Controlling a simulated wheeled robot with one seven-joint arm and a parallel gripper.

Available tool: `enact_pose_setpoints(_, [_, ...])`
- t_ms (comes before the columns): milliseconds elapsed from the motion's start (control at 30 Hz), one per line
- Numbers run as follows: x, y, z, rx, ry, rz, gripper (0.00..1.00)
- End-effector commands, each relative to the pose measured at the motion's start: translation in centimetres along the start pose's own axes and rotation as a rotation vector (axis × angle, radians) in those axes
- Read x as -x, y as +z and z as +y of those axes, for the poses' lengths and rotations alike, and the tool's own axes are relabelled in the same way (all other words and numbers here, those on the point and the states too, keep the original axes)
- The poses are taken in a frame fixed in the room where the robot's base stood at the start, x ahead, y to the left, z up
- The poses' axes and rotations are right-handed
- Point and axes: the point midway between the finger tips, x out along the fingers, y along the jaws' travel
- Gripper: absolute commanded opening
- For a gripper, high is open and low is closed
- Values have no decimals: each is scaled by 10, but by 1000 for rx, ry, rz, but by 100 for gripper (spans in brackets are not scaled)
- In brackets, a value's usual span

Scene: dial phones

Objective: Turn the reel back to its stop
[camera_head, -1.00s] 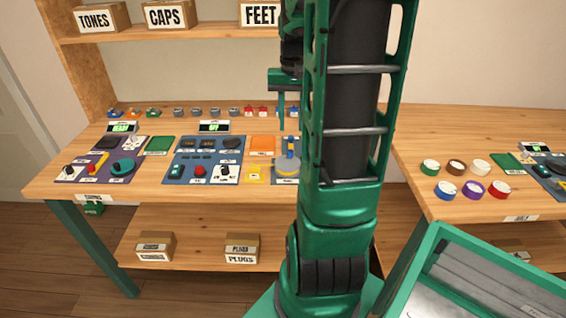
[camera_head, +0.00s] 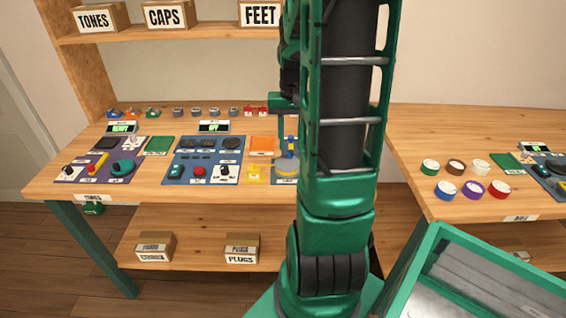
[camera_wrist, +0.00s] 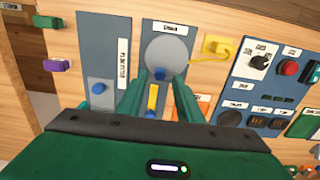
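The reel is a grey disc (camera_wrist: 166,52) on a blue-grey panel. In the head view, part of the disc (camera_head: 286,164) shows left of my arm. A blue knob (camera_wrist: 160,74) sits at the disc's edge nearest my gripper. My gripper (camera_wrist: 159,82) is open, its two green fingers apart on either side of the knob, with no visible grip on it. I cannot tell whether a finger touches it. A yellow strip (camera_wrist: 153,98) shows between the fingers. In the head view my arm hides the right part of the panel.
A yellow block with a cord (camera_wrist: 218,46) lies beside the reel panel. The control panel with a red button (camera_wrist: 289,68) is to its right. Another panel with a blue knob (camera_wrist: 98,88) is to its left. A green-edged tray (camera_head: 432,250) stands at lower right.

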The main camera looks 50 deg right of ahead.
Motion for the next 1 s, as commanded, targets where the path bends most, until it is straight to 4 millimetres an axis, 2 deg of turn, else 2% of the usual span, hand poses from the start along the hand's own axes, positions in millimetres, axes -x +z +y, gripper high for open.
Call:
enact_pose_setpoints(267, [0, 1, 0, 0, 0, 0, 33])
enact_pose_setpoints(1000, [-18, 1, 0, 0, 0, 0, 33])
